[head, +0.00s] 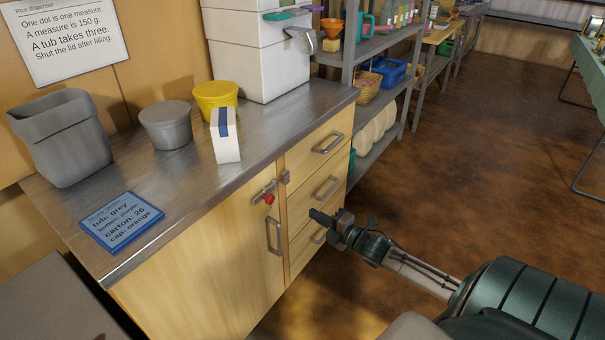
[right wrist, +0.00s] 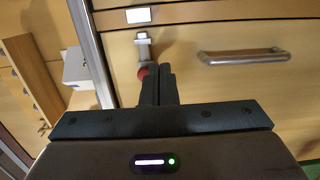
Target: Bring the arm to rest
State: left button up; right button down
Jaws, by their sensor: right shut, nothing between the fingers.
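My right gripper (head: 318,217) reaches in from the lower right in the head view, in front of the wooden cabinet and its drawers. Its fingers are together with nothing between them, as the right wrist view (right wrist: 159,90) also shows. A red-knobbed latch (head: 268,197) is on the cabinet front to the left of the gripper. In the right wrist view the red knob (right wrist: 143,72) shows just behind the fingertips, partly hidden by them. I cannot tell the exact gap between them. My left gripper is not in view.
The metal counter (head: 120,185) holds a grey bin (head: 62,140), a grey tub (head: 166,128), a yellow tub (head: 215,98), a white carton (head: 225,140), a blue order card (head: 122,221) and a white dispenser (head: 260,55). Drawer handles (head: 328,142) stick out. Open brown floor (head: 480,150) lies right.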

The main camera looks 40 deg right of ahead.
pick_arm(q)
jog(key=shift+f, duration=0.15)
